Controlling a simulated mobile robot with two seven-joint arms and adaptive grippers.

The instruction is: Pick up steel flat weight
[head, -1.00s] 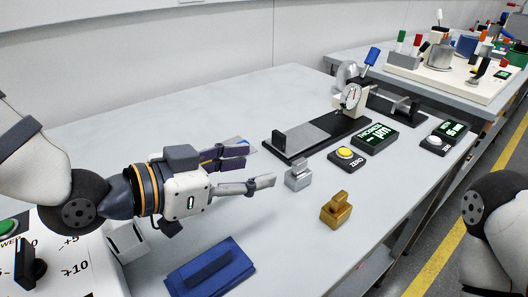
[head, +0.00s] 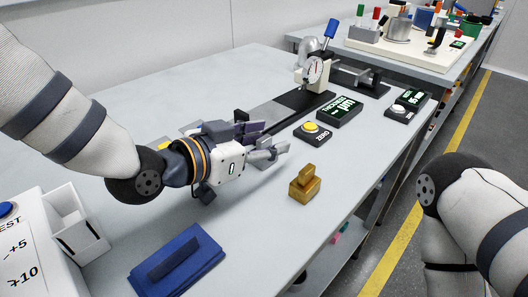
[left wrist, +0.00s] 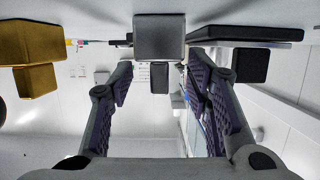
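The steel flat weight is a grey block with a smaller knob. In the left wrist view, which appears upside down, its block (left wrist: 158,37) is straight ahead and its knob lies between my left fingers. In the head view the weight is mostly hidden by my left gripper (head: 262,143). That gripper is open, its fingers apart on either side of the knob. I cannot tell whether either finger touches it. The left gripper also shows in the left wrist view (left wrist: 160,85). My right arm is at the right of the head view, its gripper out of frame.
A brass weight (head: 304,184) stands just right of my left gripper. The dial gauge (head: 315,70) on its dark base is behind it, with a yellow zero button (head: 312,128) and thickness display (head: 338,111) alongside.

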